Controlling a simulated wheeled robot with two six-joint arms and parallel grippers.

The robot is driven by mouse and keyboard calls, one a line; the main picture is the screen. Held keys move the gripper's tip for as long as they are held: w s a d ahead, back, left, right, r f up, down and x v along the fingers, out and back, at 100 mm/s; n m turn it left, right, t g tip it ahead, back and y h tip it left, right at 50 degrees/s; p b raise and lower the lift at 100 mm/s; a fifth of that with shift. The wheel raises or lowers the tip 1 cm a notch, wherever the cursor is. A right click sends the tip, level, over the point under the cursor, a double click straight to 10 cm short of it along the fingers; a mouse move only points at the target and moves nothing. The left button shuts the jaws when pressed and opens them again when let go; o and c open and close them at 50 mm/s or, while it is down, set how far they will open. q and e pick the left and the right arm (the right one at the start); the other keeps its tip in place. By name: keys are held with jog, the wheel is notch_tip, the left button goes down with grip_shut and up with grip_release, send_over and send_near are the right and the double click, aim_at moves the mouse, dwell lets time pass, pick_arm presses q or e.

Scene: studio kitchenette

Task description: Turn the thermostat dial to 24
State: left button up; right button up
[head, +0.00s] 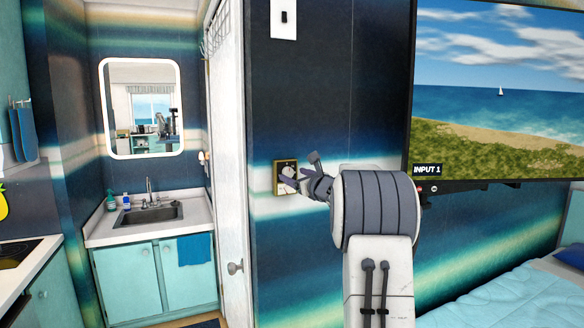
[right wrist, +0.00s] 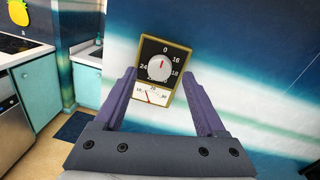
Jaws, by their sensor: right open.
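The thermostat (right wrist: 149,51) is a dark panel with a gold frame on the striped wall. Its round white dial (right wrist: 157,69) has a red pointer aimed up, at about the 0. The numbers 16 and 18 show on the right and 24 on the left. In the head view the thermostat (head: 279,166) is partly covered by my right gripper (head: 300,169). My right gripper (right wrist: 158,73) is open and empty, its purple fingers on either side of the dial; contact cannot be told. My left gripper is out of view.
A white door (head: 229,160) stands left of the thermostat, with a sink (head: 150,213) and mirror (head: 141,108) beyond. A light switch (head: 284,18) is above. A large screen (head: 497,90) is on the right wall, above a bed (head: 510,298).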

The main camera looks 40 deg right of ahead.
aim_at(288, 173)
jog(key=shift+w+d+p, duration=0.2)
jog(key=shift+w+p, duration=0.2)
jog(key=shift+w, duration=0.75)
grip_shut()
jog(key=shift+f, duration=0.1)
